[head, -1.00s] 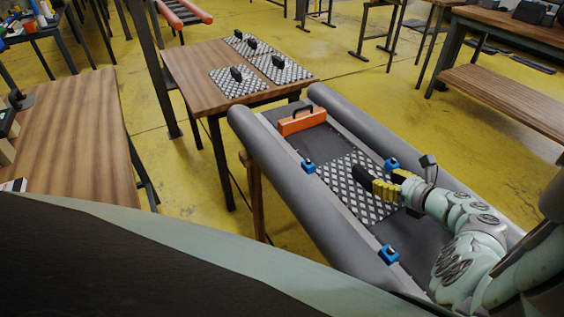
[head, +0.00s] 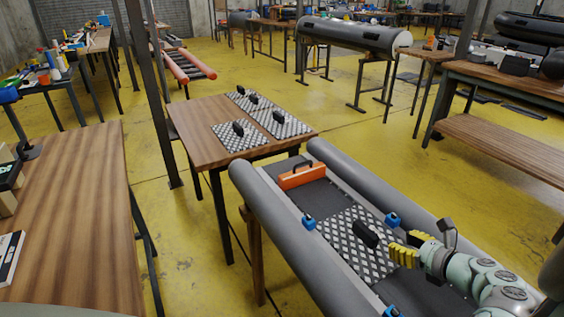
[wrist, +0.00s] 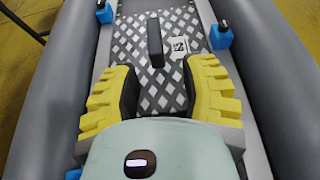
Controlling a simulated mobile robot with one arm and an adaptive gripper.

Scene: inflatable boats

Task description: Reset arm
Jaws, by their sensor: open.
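My gripper (head: 408,248) is over the grey inflatable boat (head: 265,210), with its yellow fingers apart and empty. In the wrist view my gripper (wrist: 160,95) is open, one finger on each side. A diamond-plate floor panel (head: 345,247) lies inside the boat, and its black handle (head: 366,234) stands beyond the fingertips, apart from them. The handle also shows in the wrist view (wrist: 155,42), ahead of the gap between the fingers. The near part of the panel is partly hidden by my gripper in the wrist view.
Blue clamps (head: 309,222) sit along the boat's inner sides. An orange piece with a handle (head: 302,175) stands at its far end. A wooden table (head: 190,135) behind holds several plates with black handles.

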